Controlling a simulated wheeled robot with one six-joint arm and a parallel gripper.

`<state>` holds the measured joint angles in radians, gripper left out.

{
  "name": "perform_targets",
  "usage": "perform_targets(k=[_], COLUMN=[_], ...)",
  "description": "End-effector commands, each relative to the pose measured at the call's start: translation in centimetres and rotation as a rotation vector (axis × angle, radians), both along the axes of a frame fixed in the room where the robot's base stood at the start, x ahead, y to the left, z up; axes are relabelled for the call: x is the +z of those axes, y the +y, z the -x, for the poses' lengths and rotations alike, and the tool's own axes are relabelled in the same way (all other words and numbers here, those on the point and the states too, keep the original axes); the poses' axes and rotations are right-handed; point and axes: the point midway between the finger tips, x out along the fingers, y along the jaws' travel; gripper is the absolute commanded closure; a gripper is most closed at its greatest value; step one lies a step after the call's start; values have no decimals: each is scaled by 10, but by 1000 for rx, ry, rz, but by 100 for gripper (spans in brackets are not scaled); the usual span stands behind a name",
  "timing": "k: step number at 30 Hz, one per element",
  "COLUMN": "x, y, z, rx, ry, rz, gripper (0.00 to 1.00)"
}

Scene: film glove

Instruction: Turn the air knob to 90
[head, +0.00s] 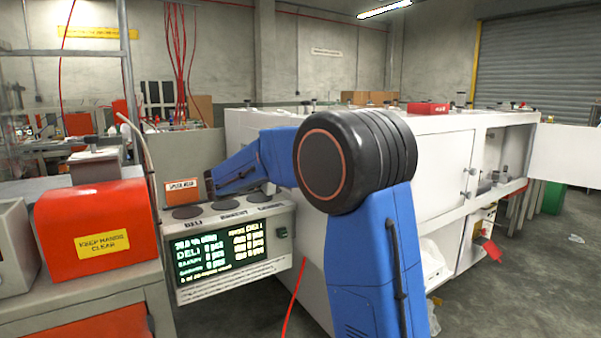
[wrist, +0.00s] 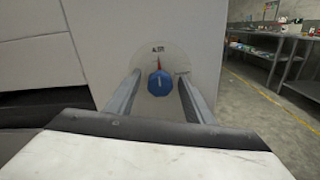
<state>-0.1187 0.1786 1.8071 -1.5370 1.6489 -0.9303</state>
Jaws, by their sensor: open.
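The air knob (wrist: 160,83) is a small blue round knob with a red pointer that points up, in the middle of the wrist view. It sits on a pale round dial plate (wrist: 180,57) marked "AIR" on a white panel. My gripper (wrist: 160,84) is open, with one finger on each side of the knob in the picture. I cannot tell whether the fingers touch it or how deep they reach. The dial's small scale marks are too blurred to read. In the head view my blue arm covers the middle, and the knob and my fingertips are hidden there.
A display panel (head: 228,252) with green and yellow text stands left of my arm. An orange guard (head: 97,228) labelled "KEEP HANDS CLEAR" is at the left. A white cabinet (head: 440,165) stands behind my arm. Open floor (head: 530,265) lies at the right.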

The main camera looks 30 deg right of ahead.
Motion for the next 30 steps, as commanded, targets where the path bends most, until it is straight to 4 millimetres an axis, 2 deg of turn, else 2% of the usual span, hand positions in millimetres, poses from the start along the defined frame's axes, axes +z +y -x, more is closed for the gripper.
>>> perform_targets(k=[10, 15, 23, 30], x=[0, 0, 0, 0], y=[-3, -3, -3, -3], z=[0, 0, 0, 0], rx=[1, 0, 0, 0], ry=[0, 0, -12, -106], rz=[0, -1, -1, -5], gripper=[52, 93, 94, 93])
